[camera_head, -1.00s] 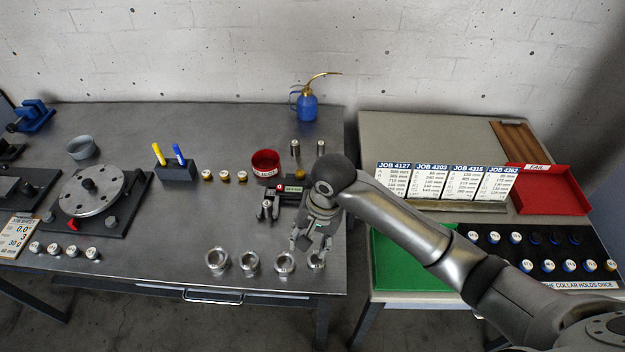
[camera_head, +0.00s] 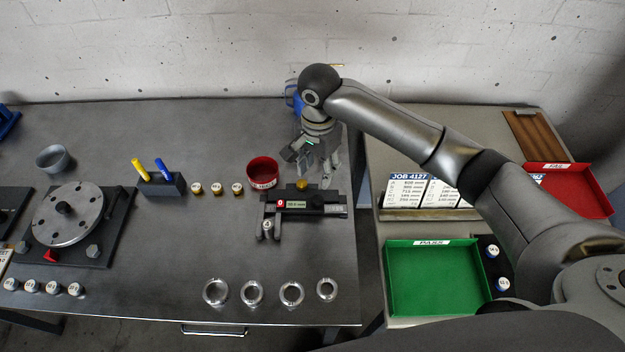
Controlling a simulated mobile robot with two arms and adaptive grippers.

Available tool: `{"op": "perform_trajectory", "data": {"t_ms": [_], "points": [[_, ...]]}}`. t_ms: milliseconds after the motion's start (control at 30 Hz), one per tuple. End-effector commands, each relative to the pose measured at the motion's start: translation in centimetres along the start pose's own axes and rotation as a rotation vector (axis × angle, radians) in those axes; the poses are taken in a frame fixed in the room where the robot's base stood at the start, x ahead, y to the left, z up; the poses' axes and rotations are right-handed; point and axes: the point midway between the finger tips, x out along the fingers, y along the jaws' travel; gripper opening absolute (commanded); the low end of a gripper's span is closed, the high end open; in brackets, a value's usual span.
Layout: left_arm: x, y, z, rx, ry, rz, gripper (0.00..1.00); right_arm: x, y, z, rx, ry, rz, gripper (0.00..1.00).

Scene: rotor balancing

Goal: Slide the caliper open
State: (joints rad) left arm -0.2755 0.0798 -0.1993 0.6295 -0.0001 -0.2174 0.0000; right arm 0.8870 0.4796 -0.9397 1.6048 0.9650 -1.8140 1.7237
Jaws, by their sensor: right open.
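The caliper (camera_head: 330,209) lies on the dark metal bench, right of centre. It has a dark beam, a small lit display, a red button at its left and a brass knob (camera_head: 302,184) on top. Its two grey jaws (camera_head: 268,229) point towards the front edge, with a small collar or pin between them; whether they touch it I cannot tell. My right gripper (camera_head: 318,170) is open and empty, pointing down above the bench just behind the caliper and apart from it. My left gripper is out of view.
A red cup (camera_head: 262,172) stands close behind the caliper's left end. Several metal rings (camera_head: 252,292) line the front edge. A pen block (camera_head: 162,185) and the rotor disc (camera_head: 68,214) are at left. A green tray (camera_head: 434,278) sits on the right table.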

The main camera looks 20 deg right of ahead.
Motion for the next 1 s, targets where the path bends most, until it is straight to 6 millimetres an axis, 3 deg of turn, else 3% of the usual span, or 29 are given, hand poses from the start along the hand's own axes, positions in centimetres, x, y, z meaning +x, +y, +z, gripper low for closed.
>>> {"op": "perform_trajectory", "data": {"t_ms": [133,433,567,800,1000], "points": [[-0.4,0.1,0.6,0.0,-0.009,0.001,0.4,1.5,0.1,0.1,0.0,-0.002,0.005,0.46],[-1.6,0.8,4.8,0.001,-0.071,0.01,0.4,7.1,0.1,0.0,0.0,0.0,0.004,0.46],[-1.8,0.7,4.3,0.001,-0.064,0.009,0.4,9.0,0.1,0.1,0.0,-0.001,0.003,0.46],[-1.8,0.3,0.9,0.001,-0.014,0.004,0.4,10.6,0.1,0.0,-0.002,0.0,0.0,0.46],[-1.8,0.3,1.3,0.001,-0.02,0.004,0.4,10.7,0.1,0.0,-0.002,0.0,0.0,0.46]]}}
